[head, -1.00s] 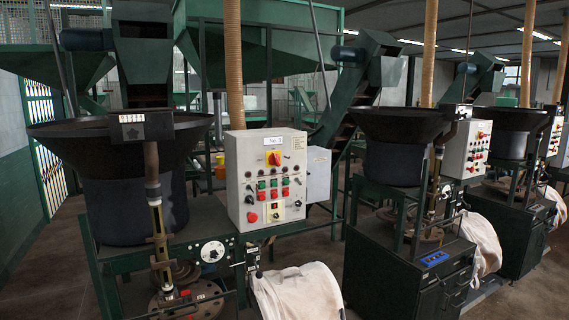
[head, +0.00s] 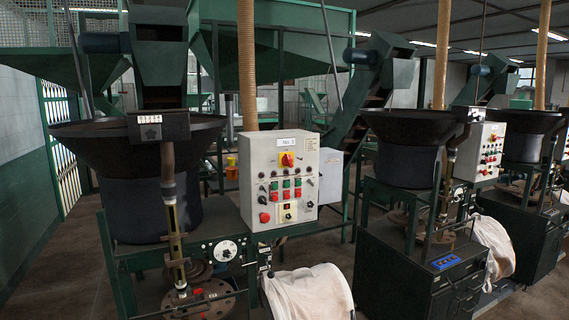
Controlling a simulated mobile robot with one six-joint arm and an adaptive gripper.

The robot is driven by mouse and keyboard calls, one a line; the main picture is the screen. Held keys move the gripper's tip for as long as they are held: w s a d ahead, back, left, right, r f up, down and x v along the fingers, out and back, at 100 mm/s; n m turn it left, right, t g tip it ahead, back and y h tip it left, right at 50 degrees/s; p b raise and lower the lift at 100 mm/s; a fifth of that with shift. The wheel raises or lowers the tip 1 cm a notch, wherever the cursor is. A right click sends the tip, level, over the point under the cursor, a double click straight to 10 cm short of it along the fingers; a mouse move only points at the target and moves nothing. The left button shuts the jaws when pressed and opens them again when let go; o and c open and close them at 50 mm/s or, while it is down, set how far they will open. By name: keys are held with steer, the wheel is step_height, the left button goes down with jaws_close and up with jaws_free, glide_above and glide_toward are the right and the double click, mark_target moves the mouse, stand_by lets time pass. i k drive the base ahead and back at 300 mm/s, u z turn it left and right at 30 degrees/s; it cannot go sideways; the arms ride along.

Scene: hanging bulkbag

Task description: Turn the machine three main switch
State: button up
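A light grey control box (head: 256,191) stands on the nearest green machine in the head view. A label (head: 286,142) at its top appears to read "No. 3", though the print is small. Below the label is a red rotary main switch on a yellow plate (head: 287,160). Rows of green and red buttons (head: 286,190) and a large red button (head: 264,217) sit lower on the box. The exact angle of the switch handle is too small to tell. My gripper and arm are not in view.
A black hopper (head: 140,135) stands left of the box. A white bag (head: 309,292) hangs below it. A second machine with a similar box (head: 478,152) stands to the right. Bare floor (head: 60,270) shows at the lower left.

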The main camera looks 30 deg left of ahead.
mark_target(287, 160)
steer(key=u, duration=4.55)
steer(key=i, duration=0.1)
steer(key=z, duration=2.45)
steer(key=k, duration=0.6)
steer(key=z, duration=0.2)
steer(key=i, duration=0.55)
steer(key=u, duration=0.05)
